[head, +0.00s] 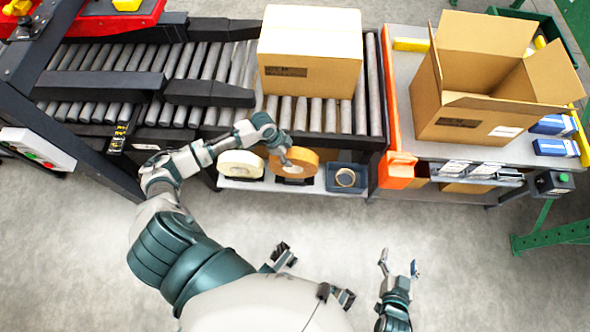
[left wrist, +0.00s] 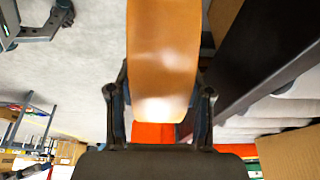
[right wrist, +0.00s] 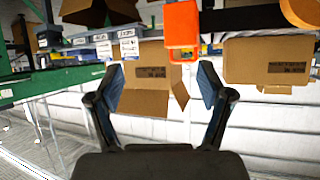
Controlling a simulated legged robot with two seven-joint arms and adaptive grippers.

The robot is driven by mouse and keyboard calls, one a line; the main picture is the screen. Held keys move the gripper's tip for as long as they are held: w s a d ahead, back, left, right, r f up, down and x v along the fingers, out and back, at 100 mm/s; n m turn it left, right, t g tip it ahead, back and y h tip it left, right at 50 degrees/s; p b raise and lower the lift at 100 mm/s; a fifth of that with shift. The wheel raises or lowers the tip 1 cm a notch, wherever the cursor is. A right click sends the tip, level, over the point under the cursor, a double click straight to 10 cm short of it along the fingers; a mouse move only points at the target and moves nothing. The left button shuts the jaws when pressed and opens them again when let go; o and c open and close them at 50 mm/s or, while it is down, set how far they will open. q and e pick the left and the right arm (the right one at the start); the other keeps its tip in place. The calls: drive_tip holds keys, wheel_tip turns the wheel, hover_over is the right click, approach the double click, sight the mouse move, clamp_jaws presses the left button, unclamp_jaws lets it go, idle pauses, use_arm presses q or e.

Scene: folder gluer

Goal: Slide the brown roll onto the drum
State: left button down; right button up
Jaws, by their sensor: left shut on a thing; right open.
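The brown roll (head: 299,157) is in front of the conveyor's lower edge in the head view, upright over a dark holder on the low white shelf. I cannot tell whether it touches the holder. My left gripper (head: 287,158) is shut on it. In the left wrist view the brown roll (left wrist: 162,60) fills the space between the fingers (left wrist: 160,105). My right gripper (head: 398,262) is open and empty over the floor, well apart from the roll; its spread fingers (right wrist: 160,80) also show in the right wrist view. I cannot make out the drum for certain.
A cream roll (head: 240,164) stands left of the brown roll. A blue-grey tray (head: 331,181) with a small roll is to its right. A closed carton (head: 310,45) sits on the roller conveyor (head: 372,100); an open carton (head: 480,110) is on the right bench. Floor in front is clear.

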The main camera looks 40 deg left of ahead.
use_arm(q)
drive_tip(key=shift+s+d+r+p, duration=0.4)
drive_tip(key=shift+s+r+p, duration=0.15)
drive_tip(key=shift+r+p, duration=0.35)
use_arm(e)
drive_tip(key=s+d+f+g+h+p, duration=0.1)
drive_tip(key=s+d+f+g, duration=0.1)
drive_tip(key=s+g, duration=0.3)
drive_tip(key=s+d+f+g+h+p, duration=0.1)
drive_tip(key=s+d+f+g, duration=0.2)
drive_tip(key=s, duration=0.5)
use_arm(q)
drive_tip(key=s+d+r+p, duration=0.4)
drive_tip(key=s+r+p, duration=0.1)
drive_tip(key=p, duration=0.3)
drive_tip(key=shift+s+r+p, duration=0.2)
drive_tip(key=shift+s+p, duration=0.15)
drive_tip(key=shift+s, duration=0.35)
use_arm(e)
drive_tip(key=s+f+g, duration=0.1)
drive_tip(key=s+f, duration=0.1)
drive_tip(key=f, duration=0.8)
drive_tip(key=s+f+g, duration=0.1)
drive_tip(key=s+f, duration=0.2)
drive_tip(key=f, duration=0.7)
drive_tip(key=shift+s+d+f+h, duration=0.25)
drive_tip(key=shift+d+f+h, duration=0.05)
drive_tip(key=shift+f, duration=0.05)
